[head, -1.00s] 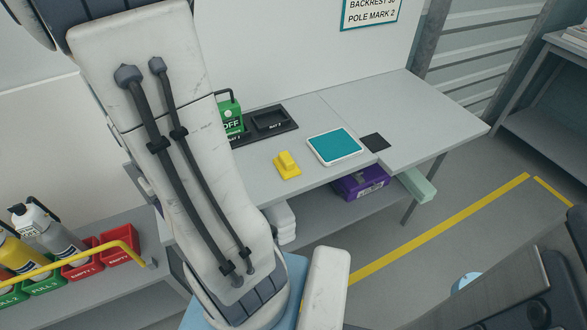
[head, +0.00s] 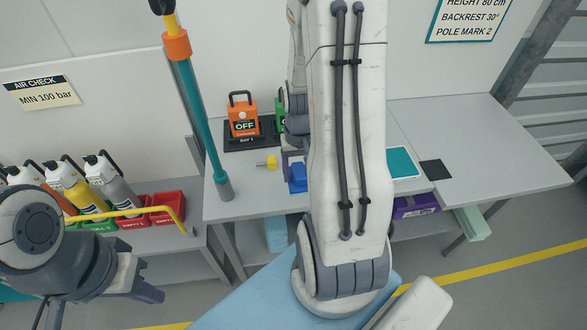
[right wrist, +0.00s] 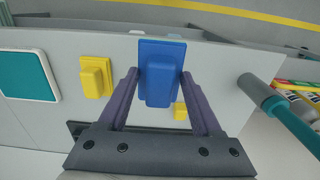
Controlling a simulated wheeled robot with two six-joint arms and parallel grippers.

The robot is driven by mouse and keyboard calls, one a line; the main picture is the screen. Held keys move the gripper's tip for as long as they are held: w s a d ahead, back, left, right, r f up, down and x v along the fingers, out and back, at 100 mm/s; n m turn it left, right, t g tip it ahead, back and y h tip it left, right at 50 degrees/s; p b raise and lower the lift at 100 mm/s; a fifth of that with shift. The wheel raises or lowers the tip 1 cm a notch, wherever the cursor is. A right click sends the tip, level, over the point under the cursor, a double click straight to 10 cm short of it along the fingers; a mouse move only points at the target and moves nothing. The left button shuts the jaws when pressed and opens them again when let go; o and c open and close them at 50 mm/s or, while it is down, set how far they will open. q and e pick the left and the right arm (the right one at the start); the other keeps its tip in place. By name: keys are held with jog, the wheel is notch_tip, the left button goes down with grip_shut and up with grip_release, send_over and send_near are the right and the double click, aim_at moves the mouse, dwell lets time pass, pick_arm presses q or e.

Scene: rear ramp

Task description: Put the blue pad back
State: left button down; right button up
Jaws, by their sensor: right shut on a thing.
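The blue pad (head: 297,180) is at the workbench, just left of my right forearm in the head view. In the right wrist view the blue pad (right wrist: 160,72) sits between the two purple fingers of my right gripper (right wrist: 160,80), which is shut on it. I cannot tell whether the pad touches the bench. My forearm hides part of the right gripper in the head view. My left gripper (head: 146,288) hangs at the lower left, away from the bench; its jaw opening is unclear.
A teal pole (head: 200,120) stands at the bench's left end. A small yellow piece (head: 267,163), an orange OFF unit (head: 242,117) and a teal panel (head: 402,162) are on the bench. A yellow pad (right wrist: 96,77) lies near the blue pad. Cylinders (head: 112,180) and a yellow rail stand left.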

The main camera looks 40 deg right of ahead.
aim_at(291, 173)
jog(key=w+f, duration=0.1)
jog(key=w, duration=0.1)
jog(key=w+d+f, duration=0.1)
jog(key=w, duration=0.1)
jog(key=w+d+f+p, duration=0.1)
jog(key=shift+w+d+f, duration=0.1)
jog(key=shift+w+f, duration=0.3)
notch_tip(291, 173, down, 4)
jog(key=shift+r+p, duration=0.1)
jog(key=shift+p, duration=0.4)
jog(key=shift+f, duration=0.3)
jog(key=o, duration=1.4)
jog(key=shift+o, duration=0.2)
jog(key=shift+r, duration=0.1)
